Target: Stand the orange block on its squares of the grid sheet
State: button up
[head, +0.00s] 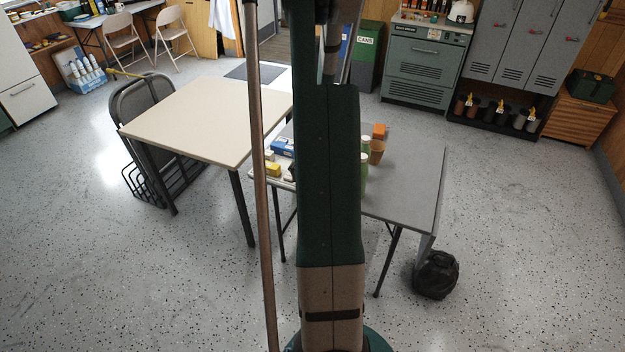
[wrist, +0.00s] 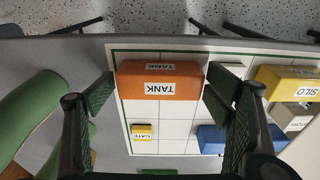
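The orange block (wrist: 160,84), labelled TANK on two faces, is in the wrist view near the table edge at the top of the picture. It lies lengthwise across the picture over a corner of the white grid sheet (wrist: 174,130); I cannot tell whether it touches the sheet. My gripper (wrist: 158,92) is open, with one dark green finger on each side of the block's ends. Gaps show between both fingers and the block. In the head view, my arm hides the gripper and most of the sheet area.
A small yellow GATE block (wrist: 142,130), a blue block (wrist: 213,139) and a yellow SILO block (wrist: 285,78) are nearby. Green cylinders (wrist: 32,112) stand left in the wrist view.

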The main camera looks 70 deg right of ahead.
jog(key=shift+r, duration=0.2)
dwell(0.3)
notch_tip(320, 180, up, 12)
jog(key=a+p, duration=0.1)
jog(key=p, duration=0.1)
jog(key=shift+a, duration=0.2)
dwell(0.4)
dwell(0.6)
jog(key=w+a+r+n+t, duration=0.1)
jog(key=w+a+r+n, duration=0.3)
jog(key=a, duration=0.6)
jog(key=w+a+r+n+t+h, duration=0.1)
jog(key=w+a+r, duration=0.6)
jog(key=a, duration=0.2)
jog(key=w+a+r+n+t, duration=0.1)
jog(key=w+a+r+n, duration=0.3)
jog(key=a, duration=0.6)
jog(key=s+a+r+n+t, duration=0.1)
jog(key=s+a+r+n, duration=0.1)
jog(key=a, duration=0.9)
jog(key=s+a+r+n+t+y, duration=0.1)
jog(key=a+r+n, duration=0.2)
jog(key=a, duration=0.9)
jog(key=s+a+r+n+t+y, duration=0.1)
jog(key=a+n, duration=0.3)
jog(key=a, duration=0.8)
jog(key=shift+s+r+t, duration=0.6)
jog(key=shift+s+r, duration=0.15)
jog(key=shift+s, duration=0.1)
